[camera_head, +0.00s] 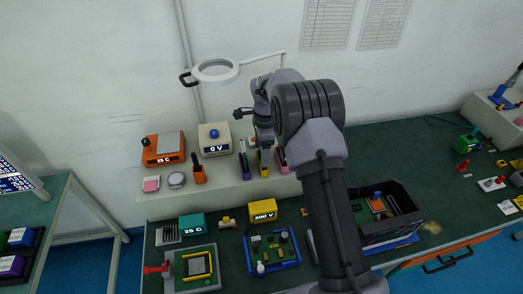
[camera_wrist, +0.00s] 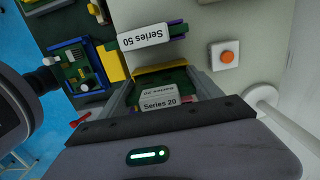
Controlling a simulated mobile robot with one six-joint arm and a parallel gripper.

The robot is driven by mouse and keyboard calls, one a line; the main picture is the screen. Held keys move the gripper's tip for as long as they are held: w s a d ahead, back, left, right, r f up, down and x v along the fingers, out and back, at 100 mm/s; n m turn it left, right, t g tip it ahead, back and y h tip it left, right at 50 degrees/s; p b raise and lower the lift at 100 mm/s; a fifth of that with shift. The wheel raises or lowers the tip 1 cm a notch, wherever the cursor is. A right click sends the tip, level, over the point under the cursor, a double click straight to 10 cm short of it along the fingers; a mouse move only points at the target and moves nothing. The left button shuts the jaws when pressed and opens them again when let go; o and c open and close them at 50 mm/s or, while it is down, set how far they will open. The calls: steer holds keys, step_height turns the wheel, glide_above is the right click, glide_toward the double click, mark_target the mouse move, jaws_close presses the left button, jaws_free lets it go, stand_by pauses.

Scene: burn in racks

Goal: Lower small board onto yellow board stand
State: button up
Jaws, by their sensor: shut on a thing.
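My gripper (camera_head: 264,146) is over the raised shelf, above the yellow board stand (camera_head: 264,168). In the wrist view its fingers are shut on a small green board (camera_wrist: 172,82) with a white "Series 20" label. The yellow stand (camera_wrist: 160,70) shows as a yellow edge just beyond the board. The board lines up with the stand. I cannot tell whether it touches or is inside it. In the head view my gripper and arm hide most of the board.
A purple stand (camera_head: 244,165) with a "Series 50" board (camera_wrist: 145,36) is close on the left. A pink stand (camera_head: 282,158) is close on the right, partly behind my arm. An orange holder (camera_head: 199,175) and a magnifier lamp (camera_head: 215,70) are further left.

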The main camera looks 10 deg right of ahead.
steer(key=o, duration=2.1)
step_height(320, 180, up, 18)
steer(key=p, duration=0.2)
steer(key=shift+d+f+p, duration=0.2)
steer(key=shift+d+p, duration=0.2)
steer(key=shift+d, duration=0.05)
steer(key=s+a+r+n+t+b, duration=0.15)
steer(key=s+n+b, duration=0.3)
steer(key=s, duration=0.45)
steer(key=s+a+r+n+t+b, duration=0.1)
steer(key=s+r+n+t+b, duration=0.15)
steer(key=s+b, duration=0.45)
steer(key=s+a+f+n+t+b, duration=0.1)
steer(key=s+f+n+b, duration=0.2)
steer(key=s, duration=0.7)
steer(key=s+a+f+n+y+b, duration=0.1)
steer(key=s+f+n+b, duration=0.2)
steer(key=s+f, duration=0.5)
steer(key=shift+s+n+t+b, duration=0.3)
steer(key=shift+s+t, duration=0.1)
steer(key=shift+s, duration=0.7)
